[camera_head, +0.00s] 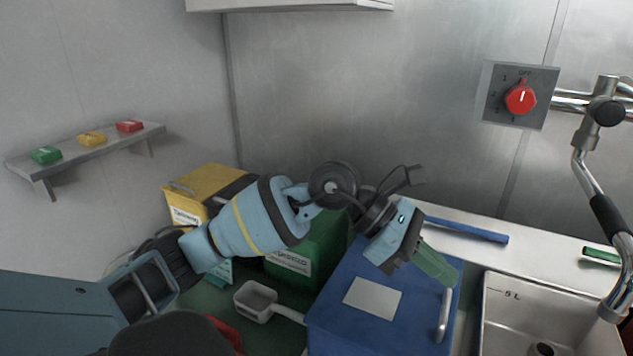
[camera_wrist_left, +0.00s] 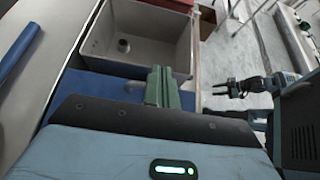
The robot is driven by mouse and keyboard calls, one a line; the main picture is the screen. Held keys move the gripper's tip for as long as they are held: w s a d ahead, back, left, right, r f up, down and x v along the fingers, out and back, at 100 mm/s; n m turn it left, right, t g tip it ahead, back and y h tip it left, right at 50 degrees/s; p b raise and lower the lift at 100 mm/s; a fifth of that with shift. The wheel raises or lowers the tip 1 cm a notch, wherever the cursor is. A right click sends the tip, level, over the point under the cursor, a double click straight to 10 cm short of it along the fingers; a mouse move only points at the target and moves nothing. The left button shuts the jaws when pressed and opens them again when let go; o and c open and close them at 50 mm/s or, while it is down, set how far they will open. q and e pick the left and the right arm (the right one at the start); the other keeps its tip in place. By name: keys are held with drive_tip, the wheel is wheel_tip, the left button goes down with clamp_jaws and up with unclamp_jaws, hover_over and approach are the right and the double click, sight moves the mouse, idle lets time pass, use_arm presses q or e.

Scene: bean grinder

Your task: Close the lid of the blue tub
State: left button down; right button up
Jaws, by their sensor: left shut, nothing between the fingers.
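The blue tub (camera_head: 340,305) stands on the counter left of the sink. Its blue lid has a pale label and a metal handle (camera_head: 443,316) near the right edge. The lid looks flat across the top; I cannot tell whether it is fully seated. My left gripper (camera_head: 445,275) is over the lid's far right part, its green fingers shut and empty. In the wrist view, the fingers (camera_wrist_left: 163,88) are together in front of the blue surface (camera_wrist_left: 95,87). Contact with the lid is unclear. My right gripper (camera_wrist_left: 218,87) shows far off in the wrist view, its fingers apart.
A green tub (camera_head: 305,255) and a yellow tub (camera_head: 190,200) stand behind left. A pale scoop (camera_head: 256,302) lies left of the blue tub. The sink (camera_head: 550,310) is to the right. A blue bar (camera_head: 467,231) lies on the back ledge; a faucet (camera_head: 597,200) stands far right.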

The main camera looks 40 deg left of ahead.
sight(443, 305)
use_arm(q)
drive_tip(key=f, duration=0.1)
drive_tip(key=d, duration=0.1)
drive_tip(key=f+y, duration=0.1)
drive_tip(key=shift+w+d+f, duration=0.2)
drive_tip(key=shift+d+f, duration=0.05)
drive_tip(key=shift+f, duration=0.1)
drive_tip(key=shift+d+f, duration=0.2)
drive_tip(key=shift+f, duration=0.4)
drive_tip(key=shift+w+f, duration=0.1)
use_arm(e)
drive_tip(key=shift+s+a+f, duration=0.1)
drive_tip(key=shift+s+f, duration=0.1)
drive_tip(key=shift+s, duration=0.05)
drive_tip(key=shift+s, duration=0.1)
